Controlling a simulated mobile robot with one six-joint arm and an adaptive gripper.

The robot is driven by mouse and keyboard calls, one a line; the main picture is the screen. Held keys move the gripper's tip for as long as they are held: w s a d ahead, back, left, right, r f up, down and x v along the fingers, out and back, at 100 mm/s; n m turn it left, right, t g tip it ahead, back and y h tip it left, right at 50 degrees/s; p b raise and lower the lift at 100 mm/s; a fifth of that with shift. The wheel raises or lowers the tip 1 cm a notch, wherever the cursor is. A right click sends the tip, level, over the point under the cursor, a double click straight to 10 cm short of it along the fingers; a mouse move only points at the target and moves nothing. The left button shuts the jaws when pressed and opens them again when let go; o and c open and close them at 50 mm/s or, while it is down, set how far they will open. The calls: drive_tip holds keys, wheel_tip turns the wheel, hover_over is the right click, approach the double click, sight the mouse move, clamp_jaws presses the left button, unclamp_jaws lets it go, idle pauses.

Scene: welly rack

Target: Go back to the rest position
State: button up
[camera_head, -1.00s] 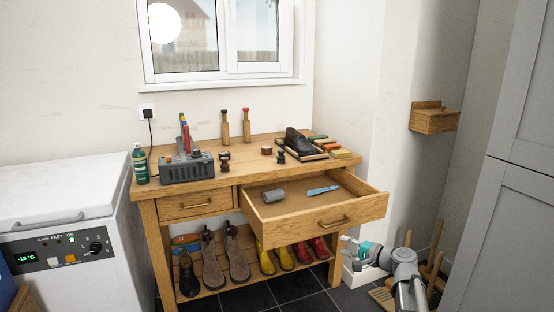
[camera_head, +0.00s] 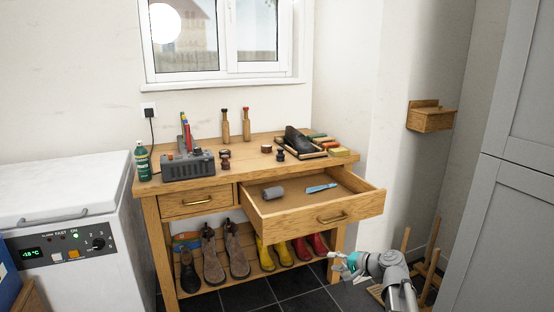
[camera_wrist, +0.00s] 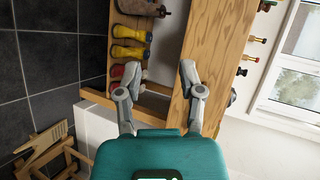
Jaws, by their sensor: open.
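My gripper (camera_head: 338,262) is at the lower right in the head view, beside the front right leg of the wooden workbench (camera_head: 142,189). In the wrist view my gripper (camera_wrist: 160,75) has its two fingers spread apart with nothing between them. The bench's right drawer (camera_head: 300,222) stands pulled out. A grey roll (camera_head: 273,192) and a blue-handled tool (camera_head: 321,188) lie in it.
Brown boots (camera_head: 213,262), yellow wellies (camera_head: 265,257) and red wellies (camera_head: 318,245) stand on the bench's lower shelf. A white freezer (camera_head: 70,180) is at left. A wooden rack (camera_head: 431,268) and a grey cabinet (camera_head: 510,220) are at right. Dark tiled floor (camera_head: 285,285) shows in front.

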drive_tip(key=s+a+f+n+g+h, duration=0.1)
drive_tip(key=s+f+n+g+h, duration=0.4)
drive_tip(key=s, duration=0.4)
drive_tip(key=s+f+n+g+h, duration=0.3)
drive_tip(key=s+f+h, duration=0.25)
drive_tip(key=s, duration=0.35)
wheel_tip(320, 180, up, 30)
drive_tip(key=p, duration=3)
drive_tip(key=shift+w+f+p, duration=0.15)
drive_tip(key=shift+p, duration=0.15)
